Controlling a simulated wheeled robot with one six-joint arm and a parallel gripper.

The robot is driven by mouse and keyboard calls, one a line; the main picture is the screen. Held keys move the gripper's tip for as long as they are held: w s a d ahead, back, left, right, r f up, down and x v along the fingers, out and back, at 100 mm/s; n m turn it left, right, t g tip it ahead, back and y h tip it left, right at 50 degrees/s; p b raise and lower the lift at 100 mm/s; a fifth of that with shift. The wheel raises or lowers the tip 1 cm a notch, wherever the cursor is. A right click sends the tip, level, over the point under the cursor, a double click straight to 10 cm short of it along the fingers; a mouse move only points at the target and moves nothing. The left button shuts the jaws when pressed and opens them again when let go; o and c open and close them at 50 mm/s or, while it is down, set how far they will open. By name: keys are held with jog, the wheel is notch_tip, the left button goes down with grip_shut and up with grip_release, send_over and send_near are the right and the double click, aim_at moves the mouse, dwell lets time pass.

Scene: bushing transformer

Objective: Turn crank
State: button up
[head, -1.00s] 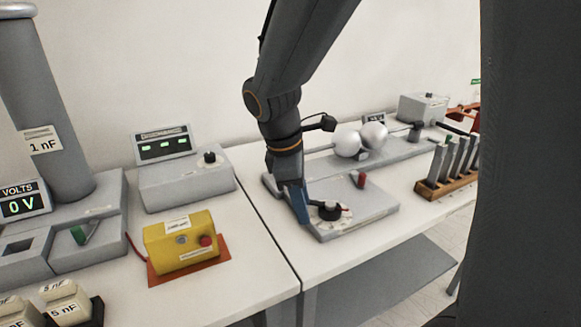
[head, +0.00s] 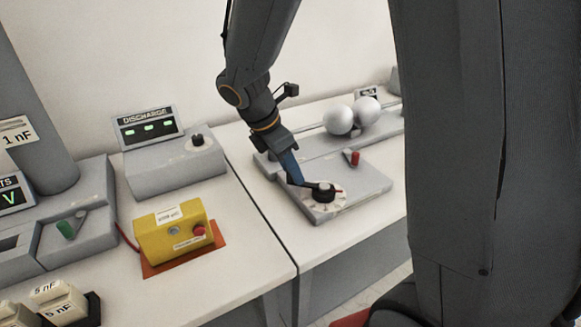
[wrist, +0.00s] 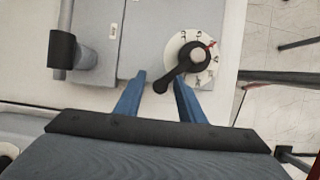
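The crank is a black lever with a round hub (head: 325,188) on a white numbered dial, set in the grey sphere-gap base at centre right. In the wrist view the crank (wrist: 178,72) reaches from the dial toward the lower left. A red mark shows on the dial's upper right. My gripper (head: 301,183) is at the left side of the dial. In the wrist view its two blue fingers (wrist: 161,80) are apart, with the crank's free end between their tips. Gaps show beside the lever; I cannot tell whether either finger touches it.
A red post (head: 355,158) stands on the base behind the dial, and two white spheres (head: 352,117) lie farther back. A yellow box (head: 172,238) and the discharge unit (head: 177,165) stand left.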

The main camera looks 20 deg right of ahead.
jog(key=shift+f, duration=0.1)
grip_shut()
jog(key=shift+w+d, duration=0.15)
